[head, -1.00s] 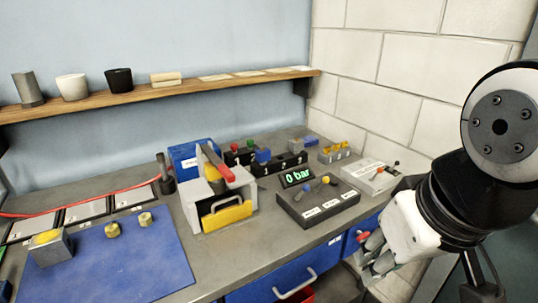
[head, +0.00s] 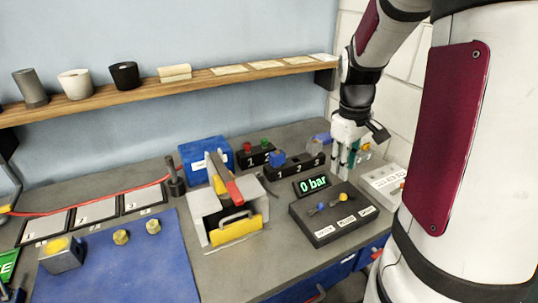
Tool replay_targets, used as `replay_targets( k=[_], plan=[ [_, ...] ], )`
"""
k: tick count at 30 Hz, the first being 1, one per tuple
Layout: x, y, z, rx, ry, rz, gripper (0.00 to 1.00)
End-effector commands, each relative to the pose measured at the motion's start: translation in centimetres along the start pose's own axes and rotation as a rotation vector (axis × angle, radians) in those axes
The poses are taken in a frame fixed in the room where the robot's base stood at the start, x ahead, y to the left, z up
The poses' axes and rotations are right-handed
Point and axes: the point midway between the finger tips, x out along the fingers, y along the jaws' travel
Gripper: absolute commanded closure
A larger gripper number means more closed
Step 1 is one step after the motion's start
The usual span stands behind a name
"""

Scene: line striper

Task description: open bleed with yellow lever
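A dark control box (head: 338,225) stands on the grey bench, with a display (head: 313,185) reading "0 bar" in green at its back. A blue-tipped lever (head: 319,207) is on its left part. A yellow-tipped lever (head: 345,197) is near its middle. The white labels along its front edge are too small to read surely. My gripper (head: 345,170) points down above and behind the box, apart from the yellow lever. Its fingers look spread, with nothing seen between them.
A grey box with a yellow front and red handle (head: 229,186) stands left of the control box. A light box (head: 385,183) is to the right. Black blocks with coloured knobs (head: 254,155) stand behind. A wooden shelf (head: 150,101) runs above. My arm covers the right side.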

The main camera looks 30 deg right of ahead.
Motion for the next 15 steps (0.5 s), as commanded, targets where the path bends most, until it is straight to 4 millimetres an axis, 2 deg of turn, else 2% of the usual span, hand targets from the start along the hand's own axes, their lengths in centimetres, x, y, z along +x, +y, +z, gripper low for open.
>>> replay_targets(
  k=[3, 8, 15],
  plan=[
    [0.6, 0.8, 0.3, -0.003, -0.011, -0.002, 0.73],
    [2.1, 0.8, 0.3, -0.005, -0.014, -0.004, 0.73],
    [6.6, 0.7, 0.4, -0.004, -0.015, -0.005, 0.73]
  ],
)
